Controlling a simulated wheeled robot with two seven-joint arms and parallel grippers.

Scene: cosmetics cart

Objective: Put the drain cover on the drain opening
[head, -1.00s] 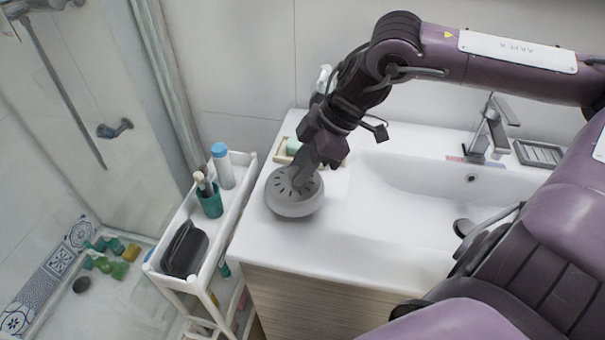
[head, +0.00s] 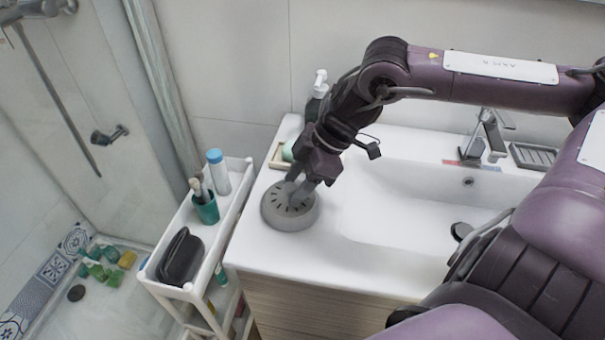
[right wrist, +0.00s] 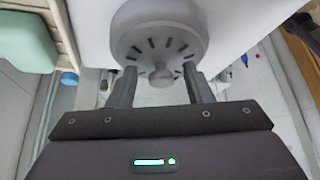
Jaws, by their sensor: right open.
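The drain cover (head: 276,212) is a grey, round, thick disc with radial slots. It rests flat on the white counter left of the basin. My right gripper (head: 299,192) is right over it, fingers pointing down. In the right wrist view the fingers (right wrist: 160,88) are apart, one on each side of the small knob on the cover (right wrist: 162,45), with gaps showing. A dark round spot (head: 76,293) on the shower floor may be the drain opening; I cannot tell for sure. My left gripper is out of view.
A white cart (head: 237,200) stands left of the counter, holding a green cup (head: 206,208), a bottle (head: 218,172) and a dark pouch (head: 181,257). A soap tray (head: 277,155) and pump bottle (head: 319,88) are behind the cover.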

